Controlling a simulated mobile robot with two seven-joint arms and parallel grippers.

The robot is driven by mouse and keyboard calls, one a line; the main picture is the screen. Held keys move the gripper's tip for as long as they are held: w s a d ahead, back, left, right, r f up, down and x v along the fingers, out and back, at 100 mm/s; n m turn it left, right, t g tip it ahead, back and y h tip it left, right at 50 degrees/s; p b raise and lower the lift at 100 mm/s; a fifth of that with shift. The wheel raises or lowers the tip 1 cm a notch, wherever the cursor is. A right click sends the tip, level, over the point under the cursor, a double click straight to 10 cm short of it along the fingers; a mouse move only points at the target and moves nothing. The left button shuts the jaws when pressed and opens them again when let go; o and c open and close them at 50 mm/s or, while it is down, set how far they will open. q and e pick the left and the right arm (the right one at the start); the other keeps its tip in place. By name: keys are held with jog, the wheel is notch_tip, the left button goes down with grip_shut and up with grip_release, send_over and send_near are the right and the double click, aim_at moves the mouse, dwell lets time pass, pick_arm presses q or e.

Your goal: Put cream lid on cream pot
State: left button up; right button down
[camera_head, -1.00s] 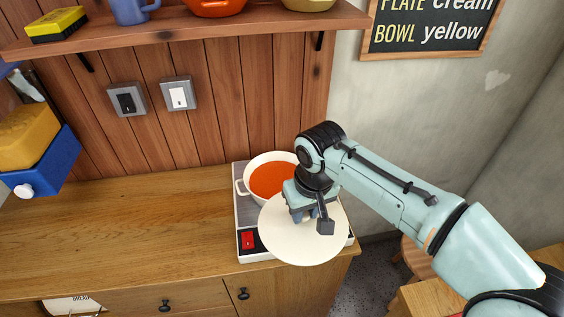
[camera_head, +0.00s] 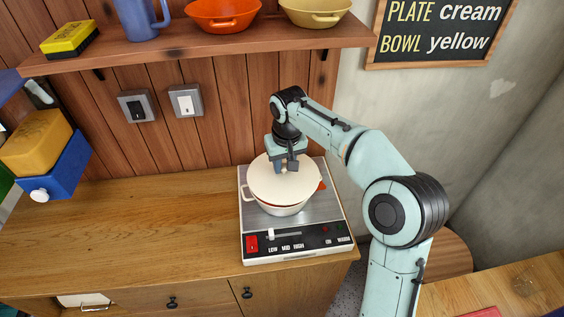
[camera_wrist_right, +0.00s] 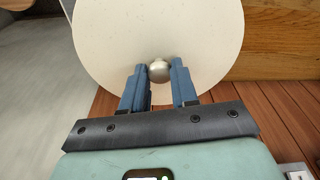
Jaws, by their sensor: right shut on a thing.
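The cream lid (camera_head: 272,187) is a flat round disc over the cream pot (camera_head: 283,210), which stands on a hot plate. I cannot tell whether the lid touches the rim. My right gripper (camera_head: 286,165) is above the lid, shut on its round metal knob. The right wrist view also shows the lid (camera_wrist_right: 110,40) and the knob between the blue fingers of my right gripper (camera_wrist_right: 160,72). My left gripper is not in view.
The hot plate (camera_head: 318,240) has a red switch and slider at its front. The wooden counter (camera_head: 150,230) is clear to its left. A shelf (camera_head: 200,47) above holds a blue mug, an orange bowl and a yellow bowl. A blue box (camera_head: 55,170) hangs at the left.

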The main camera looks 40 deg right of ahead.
aim_at(283, 164)
jog(key=shift+w+d, duration=0.15)
jog(key=shift+w, duration=0.4)
jog(key=shift+w+d+f, duration=0.1)
jog(key=shift+f, duration=0.15)
notch_tip(283, 164, down, 3)
jog(key=shift+f, duration=0.1)
jog(key=c, duration=1.2)
grip_release()
jog(key=shift+f, duration=0.1)
jog(key=o, duration=0.3)
jog(key=shift+o, duration=0.2)
